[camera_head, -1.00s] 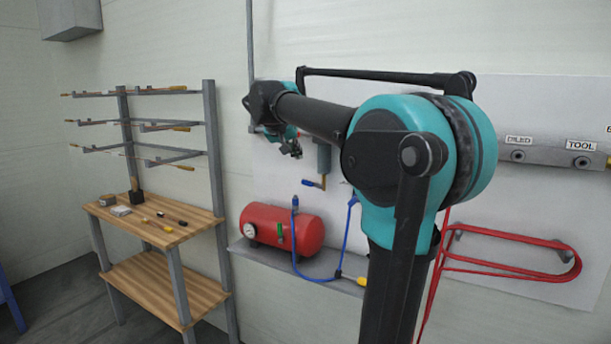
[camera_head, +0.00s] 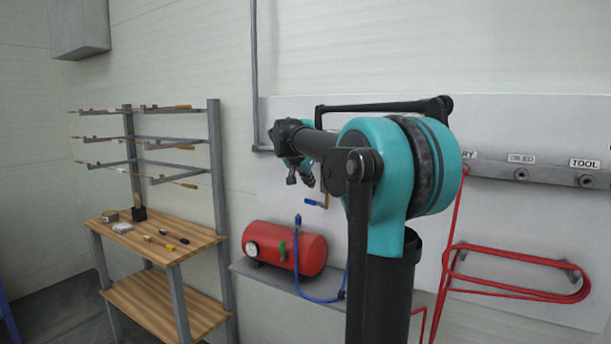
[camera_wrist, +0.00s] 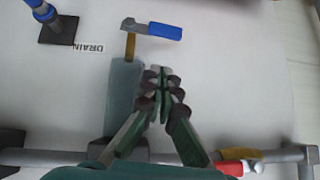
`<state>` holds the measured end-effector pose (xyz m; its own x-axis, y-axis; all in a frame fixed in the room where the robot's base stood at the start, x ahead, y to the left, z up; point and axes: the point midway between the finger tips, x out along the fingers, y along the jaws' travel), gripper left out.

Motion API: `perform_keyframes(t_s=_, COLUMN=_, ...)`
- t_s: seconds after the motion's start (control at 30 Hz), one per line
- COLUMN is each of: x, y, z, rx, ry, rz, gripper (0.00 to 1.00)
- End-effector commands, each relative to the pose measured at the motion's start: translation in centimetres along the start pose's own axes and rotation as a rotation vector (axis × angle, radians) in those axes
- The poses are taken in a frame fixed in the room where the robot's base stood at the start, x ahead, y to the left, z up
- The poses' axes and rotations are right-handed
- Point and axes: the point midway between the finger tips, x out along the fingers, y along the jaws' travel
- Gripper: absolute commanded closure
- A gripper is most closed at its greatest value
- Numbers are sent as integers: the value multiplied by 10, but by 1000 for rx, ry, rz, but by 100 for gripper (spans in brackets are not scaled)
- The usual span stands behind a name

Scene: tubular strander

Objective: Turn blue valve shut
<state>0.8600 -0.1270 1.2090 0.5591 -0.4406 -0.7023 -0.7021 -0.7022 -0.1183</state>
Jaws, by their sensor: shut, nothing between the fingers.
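The blue valve handle (camera_head: 312,202) sits on the wall panel, above and right of the red tank. In the wrist view it is a grey lever with a blue grip (camera_wrist: 165,32), on a brass stem at the end of a grey cylinder (camera_wrist: 124,85). The grip extends to the right there. My gripper (camera_wrist: 163,78) is shut and empty, with its fingertips a little below the blue grip in that picture and apart from it. In the head view my gripper (camera_head: 306,180) is small, just above the handle.
A red tank (camera_head: 285,250) with a gauge and a blue hose stands on a wall shelf below. A red-and-yellow part (camera_wrist: 240,162) is at lower right.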

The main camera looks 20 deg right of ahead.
Motion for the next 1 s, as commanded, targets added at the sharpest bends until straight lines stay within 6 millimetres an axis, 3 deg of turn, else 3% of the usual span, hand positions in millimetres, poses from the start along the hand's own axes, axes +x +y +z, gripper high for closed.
perform_keyframes(t_s=0.3, x=25, y=0, z=26, rx=-1, ry=0, rz=0, gripper=100)
perform_keyframes(t_s=1.0, x=38, y=-5, z=40, rx=-53, ry=0, rz=53, gripper=100)
